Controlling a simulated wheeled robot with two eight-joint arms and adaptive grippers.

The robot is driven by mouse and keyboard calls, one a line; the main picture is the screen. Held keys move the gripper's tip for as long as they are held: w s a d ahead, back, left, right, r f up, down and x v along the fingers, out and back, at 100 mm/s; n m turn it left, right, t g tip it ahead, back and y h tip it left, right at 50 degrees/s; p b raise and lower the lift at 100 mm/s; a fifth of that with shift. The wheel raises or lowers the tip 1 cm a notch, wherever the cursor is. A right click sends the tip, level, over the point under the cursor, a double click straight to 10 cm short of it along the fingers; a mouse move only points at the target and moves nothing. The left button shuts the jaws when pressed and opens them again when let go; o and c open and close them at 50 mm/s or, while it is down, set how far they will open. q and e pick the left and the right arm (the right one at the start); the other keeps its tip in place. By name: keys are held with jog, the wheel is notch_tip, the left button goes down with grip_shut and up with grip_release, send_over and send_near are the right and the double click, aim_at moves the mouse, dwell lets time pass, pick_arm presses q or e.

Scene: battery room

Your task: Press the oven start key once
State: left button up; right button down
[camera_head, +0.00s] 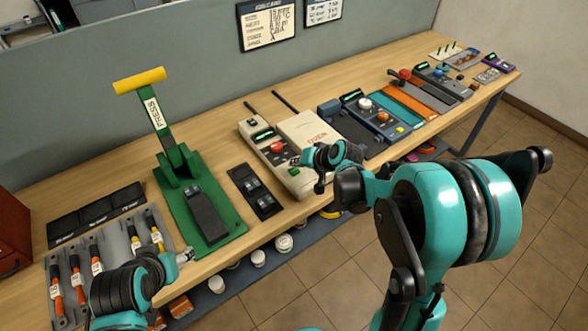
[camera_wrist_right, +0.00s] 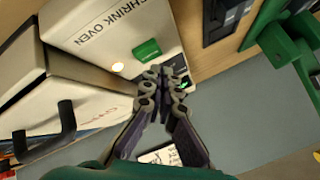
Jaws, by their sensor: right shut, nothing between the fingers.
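The beige shrink oven (camera_head: 252,130) stands on the bench in the middle of the head view. Its front panel with the printed name also fills the top of the right wrist view (camera_wrist_right: 90,22). In the head view my right gripper (camera_head: 312,158) is over the oven's right side. My left gripper (camera_head: 185,257) is at the bench's front edge.
A green press (camera_head: 222,213) with a yellow-handled lever stands left of the oven, with a dark switch panel (camera_head: 254,190) between. The oven's beige lid (camera_head: 312,130) is beside the panel. A blue device (camera_head: 385,120) stands farther right. Tools (camera_head: 80,278) lie at left.

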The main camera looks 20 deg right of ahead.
aim_at(296, 172)
notch_tip(296, 172, up, 5)
jog(key=p, duration=0.4)
dwell(0.4)
dwell(0.5)
jog(key=s+r+n+h, duration=0.2)
jog(key=s, duration=1)
jog(key=s+r+n+g+h, duration=0.1)
jog(key=s+r+h, duration=0.1)
jog(key=s, duration=1.1)
jog(key=shift+r+n, duration=0.3)
jog(key=shift+n, duration=0.1)
